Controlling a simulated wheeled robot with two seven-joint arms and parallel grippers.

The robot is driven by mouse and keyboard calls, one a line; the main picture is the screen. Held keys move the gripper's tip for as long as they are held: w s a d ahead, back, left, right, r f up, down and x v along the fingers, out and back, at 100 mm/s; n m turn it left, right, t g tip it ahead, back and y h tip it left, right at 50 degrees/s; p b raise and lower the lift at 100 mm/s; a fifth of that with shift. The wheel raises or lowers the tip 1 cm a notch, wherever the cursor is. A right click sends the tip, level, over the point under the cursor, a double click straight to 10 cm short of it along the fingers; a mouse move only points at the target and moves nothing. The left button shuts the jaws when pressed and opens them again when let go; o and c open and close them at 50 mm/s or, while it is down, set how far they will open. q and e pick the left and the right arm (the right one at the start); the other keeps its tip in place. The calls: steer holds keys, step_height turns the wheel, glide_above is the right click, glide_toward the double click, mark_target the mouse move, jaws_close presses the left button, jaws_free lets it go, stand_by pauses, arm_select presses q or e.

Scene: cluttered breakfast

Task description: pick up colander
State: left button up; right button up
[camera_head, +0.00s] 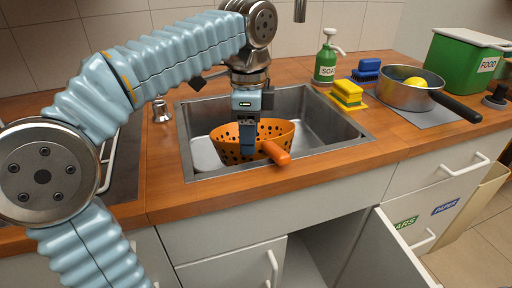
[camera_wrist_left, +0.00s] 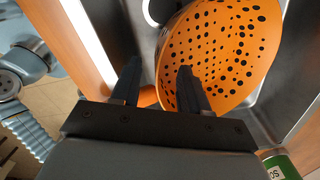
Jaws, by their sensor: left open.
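An orange colander (camera_head: 276,132) with dark round holes sits in the metal sink, its orange handle (camera_head: 276,153) pointing toward the front edge. My left gripper (camera_head: 248,150) reaches down from above at the colander's near side, close to the handle. In the left wrist view, the colander (camera_wrist_left: 222,50) fills the upper right, and the two dark fingers of my left gripper (camera_wrist_left: 158,85) stand apart. The right finger overlaps the colander's bowl, and part of the handle (camera_wrist_left: 148,96) shows between the fingers. I cannot tell whether they touch it. My right gripper is not seen.
The sink (camera_head: 340,135) surrounds the colander. Right of it stand a green soap bottle (camera_head: 326,65), yellow sponge (camera_head: 347,92), blue sponge (camera_head: 367,69) and a pan (camera_head: 408,97) holding a yellow item. A green food bin (camera_head: 462,65) is at the back right. A cabinet door (camera_head: 385,250) hangs open below.

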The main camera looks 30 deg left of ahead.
mark_target(260, 149)
arm_select(q)
steer(key=f, duration=0.5)
steer(key=shift+w+d+b, duration=0.2)
steer(key=shift+d+b, duration=0.1)
steer(key=shift+d, duration=0.05)
jaws_close()
